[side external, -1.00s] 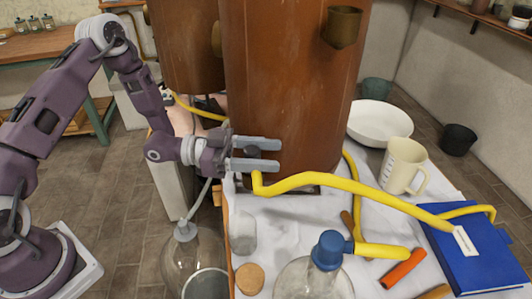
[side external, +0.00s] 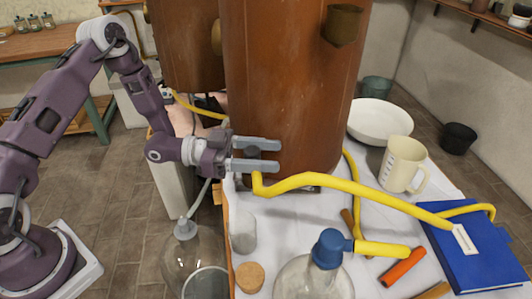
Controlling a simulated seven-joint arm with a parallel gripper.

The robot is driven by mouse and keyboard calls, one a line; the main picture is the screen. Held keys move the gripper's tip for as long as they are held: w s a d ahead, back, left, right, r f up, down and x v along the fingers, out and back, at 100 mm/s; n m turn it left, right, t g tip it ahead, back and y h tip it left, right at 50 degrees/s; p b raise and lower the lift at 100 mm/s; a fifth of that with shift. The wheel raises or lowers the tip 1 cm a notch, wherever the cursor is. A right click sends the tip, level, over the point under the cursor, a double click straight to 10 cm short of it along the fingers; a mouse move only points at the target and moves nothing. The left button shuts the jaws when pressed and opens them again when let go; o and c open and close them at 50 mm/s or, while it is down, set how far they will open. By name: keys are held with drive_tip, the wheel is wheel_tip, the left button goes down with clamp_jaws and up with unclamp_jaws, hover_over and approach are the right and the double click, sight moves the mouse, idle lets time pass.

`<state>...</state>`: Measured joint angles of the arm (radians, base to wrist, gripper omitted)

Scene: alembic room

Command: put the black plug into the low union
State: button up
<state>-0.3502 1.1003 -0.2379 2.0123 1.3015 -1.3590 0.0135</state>
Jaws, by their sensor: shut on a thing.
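My gripper (side external: 256,154) is at the left front of the large copper vessel (side external: 285,90), its two grey fingers pointing right, close to the vessel wall. It is shut on a small dark thing, the black plug (side external: 252,152), which is mostly hidden between the fingers. I cannot make out the low union for sure; a brass fitting (side external: 342,24) sits high on the vessel, and the lower wall is partly hidden behind my fingers and the yellow hose.
The yellow hose (side external: 345,184) runs just right of and below my gripper. A glass flask with a blue cap (side external: 328,248), a cork (side external: 250,277), a cream jug (side external: 402,165), a white bowl (side external: 380,120) and a blue book (side external: 478,255) are on the white-covered table.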

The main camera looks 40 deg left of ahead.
drive_tip(key=o, duration=1.5)
drive_tip(key=s+a+f+n+g+y, duration=0.1)
drive_tip(key=a+f+y, duration=0.2)
drive_tip(key=a, duration=0.4)
drive_tip(key=s+a+f+y, duration=0.1)
drive_tip(key=a+f+y, duration=0.25)
drive_tip(key=a, duration=0.25)
drive_tip(key=a+r+n+t+y, duration=0.1)
drive_tip(key=a+r+n+y, duration=0.3)
drive_tip(key=r, duration=0.4)
drive_tip(key=a+r+n+t+y, duration=0.1)
drive_tip(key=a+r+y, duration=0.3)
drive_tip(key=r+y, duration=0.3)
drive_tip(key=s+d+r+n+g, duration=0.15)
drive_tip(key=s+r+n, duration=0.35)
drive_tip(key=s, duration=0.5)
drive_tip(key=s+d+g+h, duration=0.1)
drive_tip(key=s+d, duration=0.2)
drive_tip(key=s, duration=0.4)
drive_tip(key=s+d+n+g, duration=0.1)
drive_tip(key=s+d, duration=0.3)
drive_tip(key=s, duration=0.4)
drive_tip(key=shift+s+d+r+g+h, duration=0.15)
drive_tip(key=shift+r+g+h, duration=0.2)
drive_tip(key=shift+r, duration=0.1)
